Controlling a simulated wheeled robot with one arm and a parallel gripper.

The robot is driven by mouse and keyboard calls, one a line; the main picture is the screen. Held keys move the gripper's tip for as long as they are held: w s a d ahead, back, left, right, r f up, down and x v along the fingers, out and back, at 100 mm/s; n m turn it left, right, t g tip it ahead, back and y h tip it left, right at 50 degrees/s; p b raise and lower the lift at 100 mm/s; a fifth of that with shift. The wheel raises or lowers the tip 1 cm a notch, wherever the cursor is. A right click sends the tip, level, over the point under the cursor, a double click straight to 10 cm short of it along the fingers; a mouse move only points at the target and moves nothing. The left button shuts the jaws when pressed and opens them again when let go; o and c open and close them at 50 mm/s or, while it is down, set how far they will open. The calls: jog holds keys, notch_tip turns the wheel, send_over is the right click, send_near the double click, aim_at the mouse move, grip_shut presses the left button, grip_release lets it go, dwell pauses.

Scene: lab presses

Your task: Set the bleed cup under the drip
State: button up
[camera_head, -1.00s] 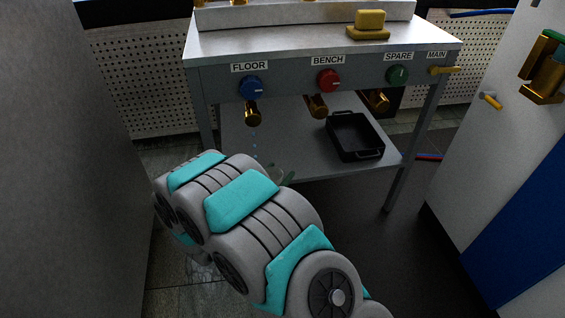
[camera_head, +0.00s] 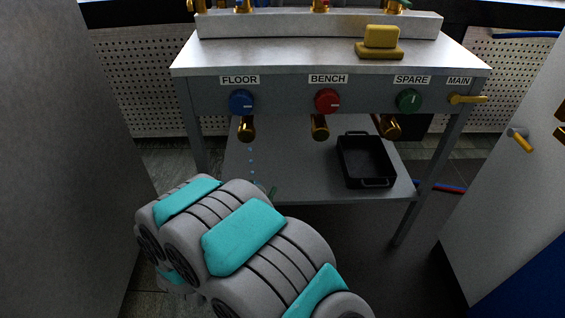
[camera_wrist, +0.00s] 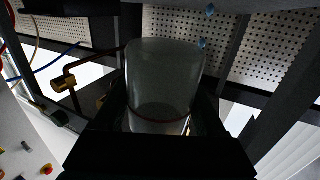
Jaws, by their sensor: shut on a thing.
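The bleed cup (camera_wrist: 163,85) is a translucent, cloudy cup with a thin reddish line near its lower end in the wrist view. My gripper (camera_wrist: 163,108) is shut on it, a dark finger at each side. In the head view my arm hides most of the gripper and cup. Blue drops (camera_head: 251,160) fall from the brass spout (camera_head: 247,128) below the blue FLOOR knob (camera_head: 242,101), down to just beyond my arm. In the wrist view drops (camera_wrist: 202,43) show just past the cup's upper right edge; I cannot tell whether the cup is under them.
A black tray (camera_head: 344,160) stands on the lower shelf (camera_head: 300,183), right of the drip. Other brass spouts (camera_head: 320,127) hang under the red BENCH and green SPARE knobs. A yellow block (camera_head: 381,37) is on top. A grey panel stands left and a white-and-blue cabinet (camera_head: 515,190) right.

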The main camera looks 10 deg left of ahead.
jog(key=w+a, duration=0.1)
jog(key=w, duration=0.3)
jog(key=w+a, duration=0.2)
jog(key=w, duration=0.2)
jog(key=w+a+f, duration=0.1)
jog(key=w, duration=0.3)
jog(key=shift+w+a+f, duration=0.1)
jog(key=shift+a, duration=0.2)
jog(key=shift+w+f+b, duration=0.1)
jog(key=shift+f+b, duration=0.2)
jog(key=shift+f, duration=1.45)
jog(key=shift+f, duration=0.15)
jog(key=o, duration=1.3)
jog(key=shift+r, duration=0.25)
jog(key=s, duration=0.4)
jog(key=s+a, duration=0.1)
jog(key=s, duration=0.3)
jog(key=s+a, duration=0.1)
jog(key=s, duration=0.3)
jog(key=shift+f, duration=0.1)
